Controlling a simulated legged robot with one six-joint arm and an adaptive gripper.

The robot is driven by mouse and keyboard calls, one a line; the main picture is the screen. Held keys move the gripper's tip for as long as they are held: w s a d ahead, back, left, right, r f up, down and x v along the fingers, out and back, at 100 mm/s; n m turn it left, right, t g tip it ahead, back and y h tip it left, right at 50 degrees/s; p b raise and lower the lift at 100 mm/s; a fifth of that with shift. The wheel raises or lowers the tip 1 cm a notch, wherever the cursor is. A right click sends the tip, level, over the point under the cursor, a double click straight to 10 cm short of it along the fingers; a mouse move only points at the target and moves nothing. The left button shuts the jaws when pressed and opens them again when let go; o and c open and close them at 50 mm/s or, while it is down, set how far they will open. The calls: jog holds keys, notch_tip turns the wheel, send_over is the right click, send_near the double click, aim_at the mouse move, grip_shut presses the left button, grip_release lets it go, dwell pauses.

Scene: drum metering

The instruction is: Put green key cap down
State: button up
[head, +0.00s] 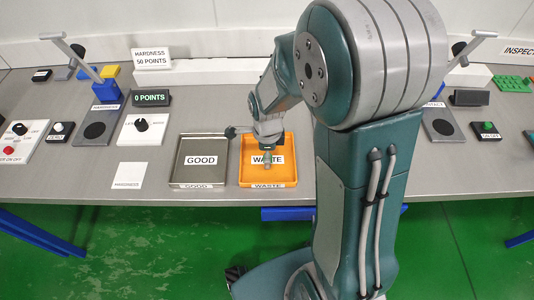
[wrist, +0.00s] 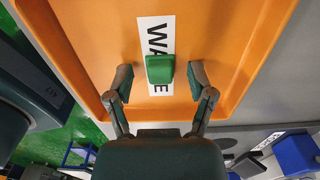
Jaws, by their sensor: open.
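The green key cap (wrist: 160,68) lies in the orange WASTE tray (wrist: 95,25), over the white WASTE label, in the wrist view. My gripper (wrist: 161,80) is open, with one finger on each side of the cap and a visible gap on both sides. In the head view my gripper (head: 267,162) is low over the middle of the orange tray (head: 286,181). The cap cannot be made out there, as my gripper covers that spot.
The grey GOOD tray (head: 201,184) stands just left of the orange tray. A white HARDNESS square (head: 129,176) lies farther left. A dial box (head: 142,128) and a 0 POINTS display (head: 151,99) stand behind.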

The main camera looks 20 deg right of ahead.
notch_tip(320, 180, up, 12)
jog(key=s+r+n+t, duration=0.2)
jog(key=s+r+n, duration=0.3)
jog(key=n, duration=0.5)
jog(key=s+r+n+t, duration=0.3)
jog(key=s+r+n, duration=0.2)
jog(key=s+n, duration=0.4)
jog(key=n, duration=0.2)
jog(key=shift+n+t, duration=0.3)
jog(key=shift+c, duration=0.9)
jog(key=shift+a, duration=0.1)
